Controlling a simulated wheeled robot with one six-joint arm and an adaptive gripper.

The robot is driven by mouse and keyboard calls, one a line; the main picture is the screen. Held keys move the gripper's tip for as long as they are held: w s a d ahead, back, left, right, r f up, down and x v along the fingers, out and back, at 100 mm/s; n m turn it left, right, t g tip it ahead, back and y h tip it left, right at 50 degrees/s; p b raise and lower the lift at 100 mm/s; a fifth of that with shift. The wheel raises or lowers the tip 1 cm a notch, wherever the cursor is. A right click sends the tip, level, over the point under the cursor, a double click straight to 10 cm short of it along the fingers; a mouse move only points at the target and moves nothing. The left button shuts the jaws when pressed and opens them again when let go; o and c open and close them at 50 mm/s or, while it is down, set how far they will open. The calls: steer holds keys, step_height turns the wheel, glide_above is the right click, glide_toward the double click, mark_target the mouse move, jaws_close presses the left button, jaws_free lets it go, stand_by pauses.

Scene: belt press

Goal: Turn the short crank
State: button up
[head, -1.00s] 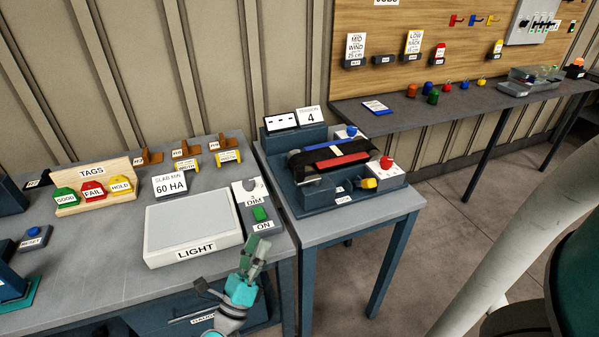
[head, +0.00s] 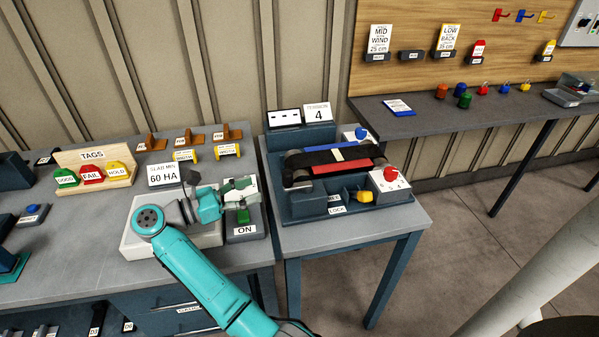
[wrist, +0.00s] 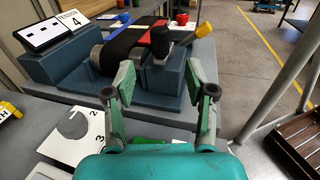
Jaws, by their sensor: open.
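The belt press (head: 325,175) stands on the small table, with a black belt (head: 330,155) across its top. A yellow-handled part (head: 364,196) sits at its front; in the wrist view it is a yellow grip (wrist: 204,30) beside a black head. A red knob (head: 390,174) is on a white numbered block and a blue knob (head: 361,133) is at the back. No label shows which is the short crank. My gripper (head: 242,187) is open and empty, left of the press above the dimmer panel. In the wrist view its fingers (wrist: 160,85) point toward the press, apart from it.
The light pad (head: 128,236) lies under my arm, with the green ON switch (head: 243,216) beside it. A tag rack (head: 95,172) stands at left. A gap separates the bench and press table (head: 350,240).

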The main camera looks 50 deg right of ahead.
mark_target(287, 177)
steer(key=x, duration=1)
steer(key=shift+s+d, duration=0.15)
steer(key=shift+d, duration=0.15)
jaws_close()
